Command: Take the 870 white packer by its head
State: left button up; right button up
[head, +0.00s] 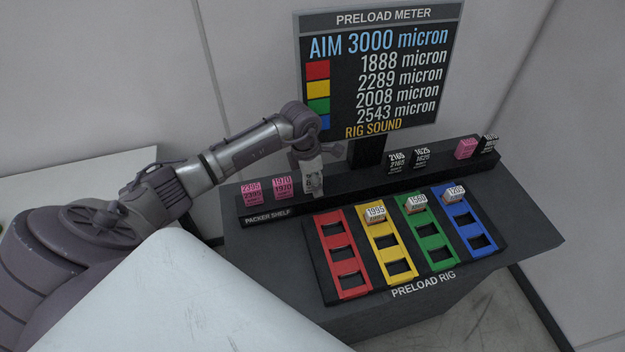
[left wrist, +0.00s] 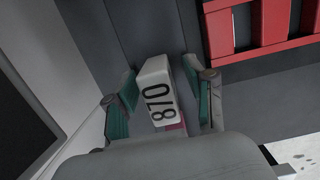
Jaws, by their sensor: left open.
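The white 870 packer (head: 313,181) stands on the packer shelf (head: 350,187), just right of the pink 1970 packer. In the left wrist view the 870 packer (left wrist: 158,92) shows its white head with the black number, between the two teal-padded fingers. My left gripper (head: 306,156) comes down over it from above, partly hiding it. In the left wrist view my left gripper (left wrist: 164,95) is open, with one finger on each side of the head.
Pink packers 2395 (head: 251,192) and 1970 (head: 283,187) stand left of the gripper. Black packers 2165 (head: 397,161) and 1625 (head: 422,158) stand further right. The preload rig (head: 422,290) lies in front; its red strip (head: 340,255) bears no packer. The meter screen (head: 378,75) rises behind.

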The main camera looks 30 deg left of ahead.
pick_arm(q)
grip_shut()
jog(key=shift+r, duration=0.1)
jog(key=shift+r+b, duration=0.4)
jog(key=shift+r, duration=0.1)
notch_tip(320, 180, up, 3)
jog(key=shift+w+f+b, duration=0.1)
jog(key=shift+f+b, duration=0.05)
jog(key=shift+b, duration=0.65)
jog(key=w+d+r+b, duration=0.2)
jog(key=d+r+b, duration=0.2)
jog(key=d+r, duration=0.3)
jog(key=shift+w+d, duration=0.15)
jog(key=shift+d, duration=2.05)
jog(key=shift+r, duration=0.1)
